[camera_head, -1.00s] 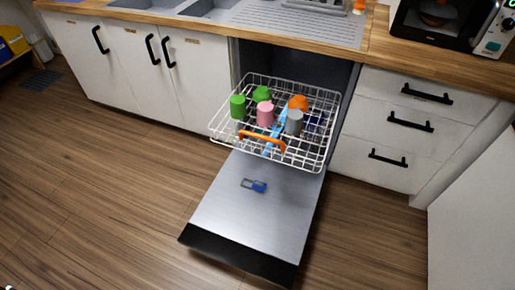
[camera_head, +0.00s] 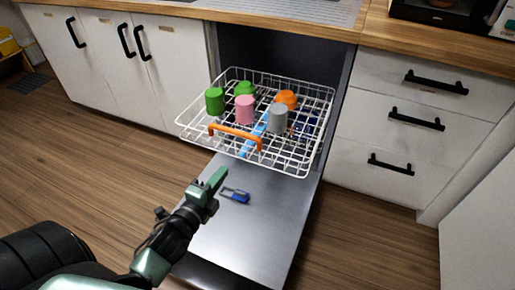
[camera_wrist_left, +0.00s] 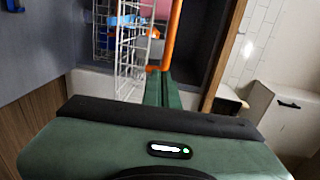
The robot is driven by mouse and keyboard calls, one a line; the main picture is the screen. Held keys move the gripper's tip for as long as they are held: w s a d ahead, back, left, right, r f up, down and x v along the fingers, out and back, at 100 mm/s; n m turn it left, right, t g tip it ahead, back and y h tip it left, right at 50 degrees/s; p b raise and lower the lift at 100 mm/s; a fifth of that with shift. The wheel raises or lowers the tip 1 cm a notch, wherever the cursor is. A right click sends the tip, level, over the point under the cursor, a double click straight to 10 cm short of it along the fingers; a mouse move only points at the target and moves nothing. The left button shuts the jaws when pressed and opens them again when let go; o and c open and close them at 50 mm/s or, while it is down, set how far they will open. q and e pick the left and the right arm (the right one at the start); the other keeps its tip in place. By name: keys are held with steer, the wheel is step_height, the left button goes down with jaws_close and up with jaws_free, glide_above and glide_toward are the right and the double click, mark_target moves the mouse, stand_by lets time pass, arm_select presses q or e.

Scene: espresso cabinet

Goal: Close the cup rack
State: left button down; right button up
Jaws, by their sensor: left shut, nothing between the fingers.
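The white wire cup rack (camera_head: 290,164) is pulled out of the dishwasher, above its lowered door (camera_head: 262,225). Its front carries an orange handle (camera_head: 236,133). The rack holds green, pink, grey and orange cups, such as the pink cup (camera_head: 244,109). My left gripper (camera_head: 218,178) is shut and empty, below and in front of the handle, apart from it in the head view. In the left wrist view the shut fingers (camera_wrist_left: 162,88) point toward the orange handle (camera_wrist_left: 172,35) and the rack wires (camera_wrist_left: 132,50). My right gripper is not in view.
A blue and grey item (camera_head: 235,195) lies on the lowered door, close to my left gripper. White drawers (camera_head: 400,120) stand to the right and white cupboards (camera_head: 110,60) to the left. A wooden counter (camera_head: 290,22) runs above. The dishwasher interior (camera_head: 280,55) behind the rack is dark.

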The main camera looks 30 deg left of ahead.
arm_select(q)
steer(key=b, duration=0.2)
glide_toward(241, 144)
steer(key=w+d+r, duration=0.2)
steer(key=w+r, duration=0.1)
steer(key=w, duration=0.2)
steer(key=shift+w+r, duration=0.15)
steer(key=shift+w, duration=0.4)
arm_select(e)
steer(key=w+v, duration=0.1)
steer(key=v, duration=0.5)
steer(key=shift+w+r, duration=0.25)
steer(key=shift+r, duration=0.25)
arm_select(q)
steer(key=shift+w+a, duration=0.1)
